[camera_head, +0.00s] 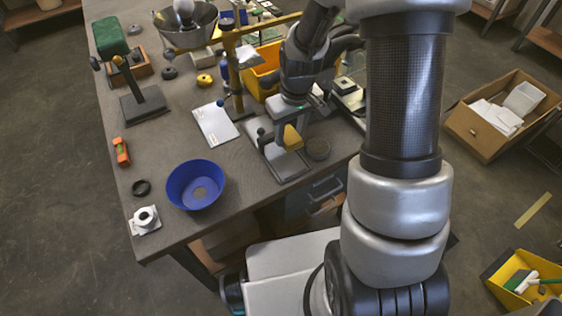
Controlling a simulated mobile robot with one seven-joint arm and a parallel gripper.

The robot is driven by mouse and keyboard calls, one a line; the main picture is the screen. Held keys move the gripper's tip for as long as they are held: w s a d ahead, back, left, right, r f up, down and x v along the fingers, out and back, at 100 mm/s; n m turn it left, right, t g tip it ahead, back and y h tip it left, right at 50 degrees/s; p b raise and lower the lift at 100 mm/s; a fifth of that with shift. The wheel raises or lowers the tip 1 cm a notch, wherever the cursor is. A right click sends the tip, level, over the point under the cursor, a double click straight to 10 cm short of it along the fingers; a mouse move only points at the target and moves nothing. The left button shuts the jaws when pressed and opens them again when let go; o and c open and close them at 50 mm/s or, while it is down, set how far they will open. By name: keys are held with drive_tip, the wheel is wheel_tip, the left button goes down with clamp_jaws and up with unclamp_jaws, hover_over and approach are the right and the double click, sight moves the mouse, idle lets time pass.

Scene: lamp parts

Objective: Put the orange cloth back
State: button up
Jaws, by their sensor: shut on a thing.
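My gripper (291,121) points down over the front right part of the workbench, with its fingers partly hidden by its own body. It is shut on a small yellow-orange piece, which looks like the orange cloth (292,138). The cloth shows just below the gripper, above a grey metal stand (290,172). I cannot tell whether the cloth touches the stand.
A blue bowl (181,186), a white sheet (215,126) and an orange level (121,152) lie left of the gripper. A yellow bin (262,72) and a brass-coloured post (233,75) stand behind it. A round dark dish (318,149) is close on the right.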

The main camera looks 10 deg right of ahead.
sight(288, 162)
wheel_tip(288, 162, down, 10)
drive_tip(key=shift+r, duration=0.1)
idle(0.4)
drive_tip(key=shift+f, duration=0.25)
drive_tip(key=o, duration=1.2)
drive_tip(key=shift+r, duration=0.1)
